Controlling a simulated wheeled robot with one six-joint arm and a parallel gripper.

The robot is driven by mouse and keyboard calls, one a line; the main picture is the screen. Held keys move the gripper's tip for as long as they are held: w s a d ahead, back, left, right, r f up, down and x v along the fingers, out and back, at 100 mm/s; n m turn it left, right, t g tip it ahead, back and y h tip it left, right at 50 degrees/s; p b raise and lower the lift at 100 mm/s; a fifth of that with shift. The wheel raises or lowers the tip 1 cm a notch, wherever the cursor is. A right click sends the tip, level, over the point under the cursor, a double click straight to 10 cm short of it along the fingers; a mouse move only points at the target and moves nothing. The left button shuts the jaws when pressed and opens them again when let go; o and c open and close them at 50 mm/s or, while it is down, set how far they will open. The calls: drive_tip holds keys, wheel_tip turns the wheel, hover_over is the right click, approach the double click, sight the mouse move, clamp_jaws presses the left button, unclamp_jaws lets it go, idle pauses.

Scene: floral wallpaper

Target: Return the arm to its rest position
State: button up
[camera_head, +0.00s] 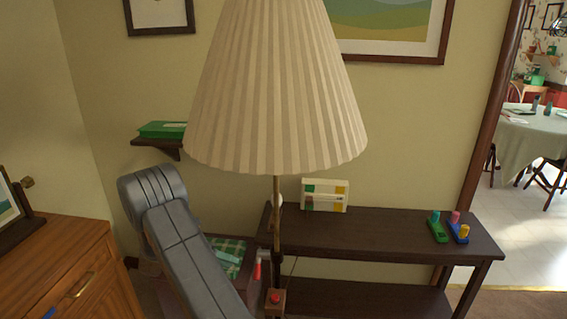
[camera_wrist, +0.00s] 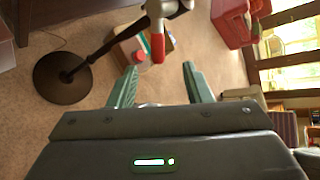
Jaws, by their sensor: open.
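My grey arm shows in the head view, rising from the bottom edge and bending at the upper left. My gripper cannot be made out clearly there. In the wrist view, my gripper (camera_wrist: 158,67) has its two green fingers spread apart, with nothing held between them. Beyond the fingers are the carpet and a few objects lower down. A red-tipped grey piece (camera_wrist: 157,47) shows beyond the gap between the fingertips; whether it is near or touching cannot be told.
A floor lamp's pleated shade (camera_head: 275,95) fills the head view's middle; its round base (camera_wrist: 62,78) stands on carpet. A dark console table (camera_head: 385,238) stands right, with colored toys (camera_head: 437,228). A wooden cabinet (camera_head: 60,265) is left. A wall shelf (camera_head: 158,144) holds a green box (camera_head: 163,130).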

sight(257, 270)
drive_tip(key=p+x, duration=0.1)
drive_tip(key=x, duration=1)
drive_tip(key=b+v, duration=0.1)
drive_tip(key=v, duration=1.3)
drive_tip(key=x, duration=1.4)
drive_tip(key=shift+f, duration=0.4)
drive_tip(key=b, duration=0.1)
drive_tip(key=m+t+b, duration=0.1)
drive_tip(key=b, duration=0.1)
drive_tip(key=shift+w+f+t+h, duration=0.25)
drive_tip(key=shift+f+t+h, duration=0.05)
drive_tip(key=shift+f, duration=0.05)
drive_tip(key=shift+w+m, duration=0.15)
drive_tip(key=shift+m, duration=0.25)
drive_tip(key=shift+r, duration=0.2)
